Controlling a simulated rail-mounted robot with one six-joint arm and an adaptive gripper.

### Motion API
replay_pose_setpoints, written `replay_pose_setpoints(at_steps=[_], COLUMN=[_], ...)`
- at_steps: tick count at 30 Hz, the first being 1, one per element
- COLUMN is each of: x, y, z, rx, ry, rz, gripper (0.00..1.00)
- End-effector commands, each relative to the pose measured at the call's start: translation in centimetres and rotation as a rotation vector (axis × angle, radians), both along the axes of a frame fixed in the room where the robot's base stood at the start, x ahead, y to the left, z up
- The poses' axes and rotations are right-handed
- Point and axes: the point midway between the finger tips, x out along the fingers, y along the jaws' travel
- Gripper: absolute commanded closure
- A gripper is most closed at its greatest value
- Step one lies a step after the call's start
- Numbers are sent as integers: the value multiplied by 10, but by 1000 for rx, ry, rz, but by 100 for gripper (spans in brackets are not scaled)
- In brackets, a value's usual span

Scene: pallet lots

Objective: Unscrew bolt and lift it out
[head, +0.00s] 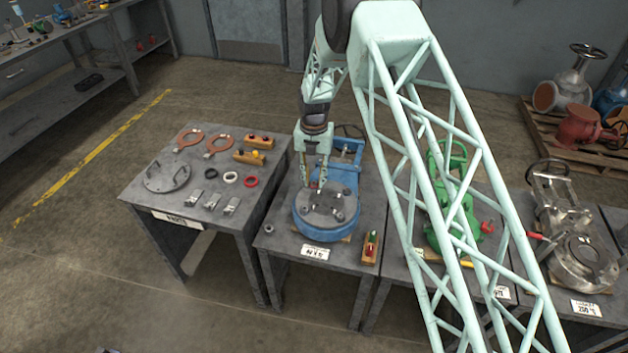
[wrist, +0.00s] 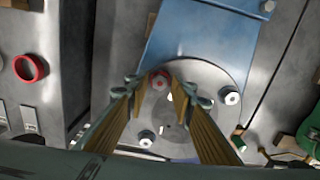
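A grey round cover plate (head: 322,212) sits on the blue valve body (head: 345,180) on the middle table. Several bolts stand around the plate's rim; one bolt (head: 339,216) is at its front, and another bolt (wrist: 232,97) shows at the right in the wrist view. My gripper (head: 317,187) points down over the rear left of the plate. In the wrist view its two gold-padded fingers (wrist: 160,84) stand apart on either side of a reddish-topped bolt (wrist: 158,79). I see no clear contact; the fingertips partly hide the plate.
A small wooden block (head: 370,247) with coloured pieces and a loose ring (head: 269,229) lie near the table's front edge. The left table (head: 150,205) holds gaskets, rings and tools. A green valve (head: 440,225) stands to the right, partly behind my arm.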

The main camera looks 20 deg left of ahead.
Motion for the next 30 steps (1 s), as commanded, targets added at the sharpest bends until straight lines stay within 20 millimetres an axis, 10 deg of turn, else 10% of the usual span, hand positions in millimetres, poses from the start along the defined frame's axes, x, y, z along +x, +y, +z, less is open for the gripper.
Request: replay_pose_setpoints(at_steps=[30], x=[0], y=[0], z=[0], rx=[0], ry=[0], rz=[-573], gripper=[77])
